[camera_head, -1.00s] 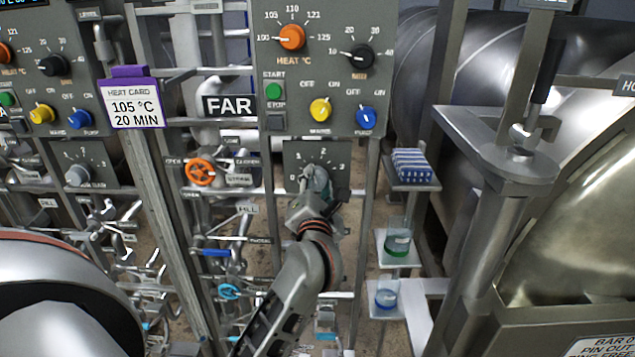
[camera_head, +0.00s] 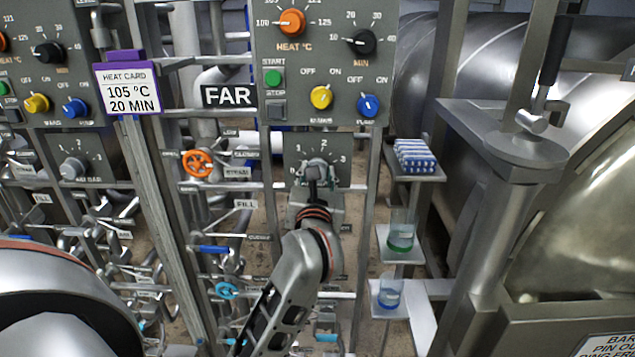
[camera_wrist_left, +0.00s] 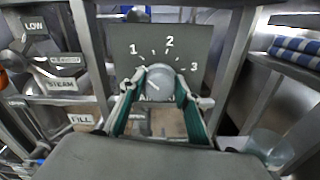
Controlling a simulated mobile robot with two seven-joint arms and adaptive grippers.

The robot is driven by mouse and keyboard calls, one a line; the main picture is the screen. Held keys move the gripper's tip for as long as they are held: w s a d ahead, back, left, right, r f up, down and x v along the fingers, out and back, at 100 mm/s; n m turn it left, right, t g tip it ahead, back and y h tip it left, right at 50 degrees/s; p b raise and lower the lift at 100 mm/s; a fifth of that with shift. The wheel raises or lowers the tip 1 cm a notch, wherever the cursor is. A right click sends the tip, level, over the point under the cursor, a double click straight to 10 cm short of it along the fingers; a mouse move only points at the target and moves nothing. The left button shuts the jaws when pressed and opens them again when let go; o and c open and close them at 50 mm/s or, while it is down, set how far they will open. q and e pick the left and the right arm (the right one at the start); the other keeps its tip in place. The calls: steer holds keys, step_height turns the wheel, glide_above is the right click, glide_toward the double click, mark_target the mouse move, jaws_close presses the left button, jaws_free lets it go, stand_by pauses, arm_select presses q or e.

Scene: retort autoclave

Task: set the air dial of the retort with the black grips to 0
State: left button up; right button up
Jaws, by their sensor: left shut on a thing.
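The grey air dial (camera_wrist_left: 158,85) is a round knob on a dark panel marked 1, 2 and 3. In the wrist view the fingers of my left gripper (camera_wrist_left: 158,96) lie on both sides of it, shut on it. A thin dark line on its face leans to the upper left; the exact setting is hard to read. In the head view the gripper (camera_head: 318,176) covers most of the dial, on the panel (camera_head: 335,148) below the FAR control box. A black grip (camera_head: 552,50) shows on a lever at the right retort. My right gripper is not in view.
The control box (camera_head: 300,75) above holds an orange heat dial, a black minute dial, and yellow and blue knobs. An orange valve wheel (camera_head: 198,163) is left of the dial. Shelves with a blue-striped stack (camera_head: 415,155) and beakers (camera_head: 401,238) stand close on the right.

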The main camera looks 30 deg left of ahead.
arm_select(q)
steer(key=n+b, duration=0.6)
steer(key=n, duration=0.1)
steer(key=shift+f, duration=0.3)
steer(key=shift+n+b, duration=0.4)
steer(key=shift+n, duration=0.1)
steer(key=shift+a+n+b, duration=0.1)
steer(key=shift+n+b, duration=0.4)
steer(key=shift+n, duration=0.2)
steer(key=shift+r+n+b, duration=0.15)
steer(key=shift+n+b, duration=0.35)
steer(key=shift+n, duration=0.2)
steer(key=shift+s+r, duration=0.1)
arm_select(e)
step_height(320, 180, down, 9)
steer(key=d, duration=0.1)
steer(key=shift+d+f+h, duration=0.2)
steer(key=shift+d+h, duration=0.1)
arm_select(q)
steer(key=shift+n, duration=0.3)
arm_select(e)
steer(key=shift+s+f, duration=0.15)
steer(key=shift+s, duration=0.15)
arm_select(q)
steer(key=o, duration=1.1)
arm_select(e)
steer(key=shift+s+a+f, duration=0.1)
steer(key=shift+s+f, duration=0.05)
